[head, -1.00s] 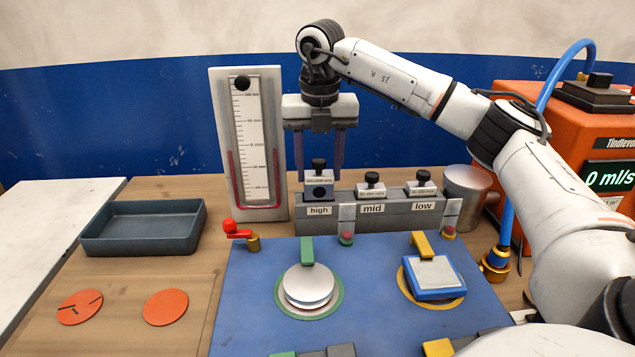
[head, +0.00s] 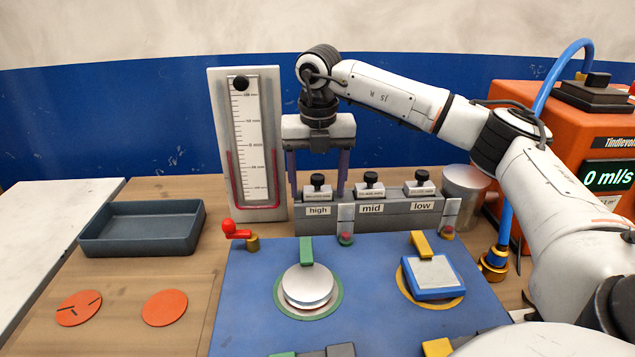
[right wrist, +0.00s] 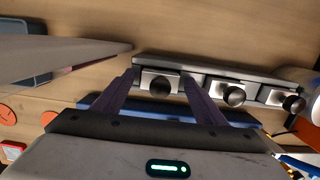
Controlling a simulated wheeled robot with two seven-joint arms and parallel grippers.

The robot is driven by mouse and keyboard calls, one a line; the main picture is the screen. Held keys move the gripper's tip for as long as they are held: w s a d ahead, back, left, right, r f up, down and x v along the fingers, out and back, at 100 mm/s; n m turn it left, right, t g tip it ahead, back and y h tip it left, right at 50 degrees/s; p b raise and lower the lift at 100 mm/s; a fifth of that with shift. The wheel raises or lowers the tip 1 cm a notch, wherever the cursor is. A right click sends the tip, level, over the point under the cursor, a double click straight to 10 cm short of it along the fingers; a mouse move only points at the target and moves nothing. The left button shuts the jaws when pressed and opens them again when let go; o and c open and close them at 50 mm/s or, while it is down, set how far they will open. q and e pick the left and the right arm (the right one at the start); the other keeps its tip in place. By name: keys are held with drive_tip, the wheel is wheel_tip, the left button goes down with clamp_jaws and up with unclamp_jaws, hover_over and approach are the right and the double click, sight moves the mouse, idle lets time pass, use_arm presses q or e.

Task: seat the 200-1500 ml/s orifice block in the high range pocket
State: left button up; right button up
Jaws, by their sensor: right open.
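The 200-1500 ml/s orifice block (head: 318,194), pale with a black knob, sits in the high pocket of the grey rack (head: 390,219), above the "high" label. Its top is about level with the mid block (head: 370,189) and low block (head: 419,189). Its print is too small to read. My right gripper (head: 318,188) is open, pointing down, with one finger on each side of the block. In the right wrist view the block (right wrist: 160,83) lies between the spread fingers, with gaps beside it. The pocket floor is hidden. My left gripper is out of view.
A manometer board (head: 247,140) stands close left of the gripper. A metal cylinder (head: 464,187) is right of the rack. A blue panel (head: 365,270) with clamps lies in front. A dark tray (head: 140,239) and two orange discs (head: 165,308) lie left.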

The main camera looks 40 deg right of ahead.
wheel_tip(320, 180, up, 12)
drive_tip(key=s, duration=0.1)
drive_tip(key=shift+a+r, duration=0.15)
drive_tip(key=shift+a, duration=0.3)
idle(0.4)
